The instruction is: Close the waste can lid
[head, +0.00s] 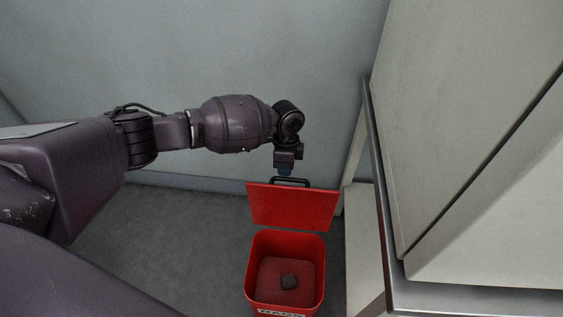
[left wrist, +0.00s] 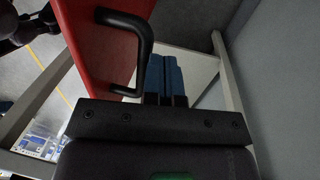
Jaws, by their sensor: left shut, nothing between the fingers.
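The red waste can (head: 252,270) stands on the floor with its lid (head: 292,206) raised open at the back, tilted upright. A black handle (head: 290,181) sits at the lid's upper edge. My left gripper (head: 285,171) points down just behind the handle at the top of the lid. In the left wrist view, its blue fingers (left wrist: 164,75) are closed together with nothing between them. They are beside the black handle (left wrist: 143,50) on the red lid (left wrist: 105,35); I cannot tell whether they touch. My right gripper is not in view.
A white cabinet with a metal-edged frame (head: 385,225) stands close on the right of the can. A grey wall (head: 170,60) is behind. The grey floor (head: 165,235) left of the can is clear.

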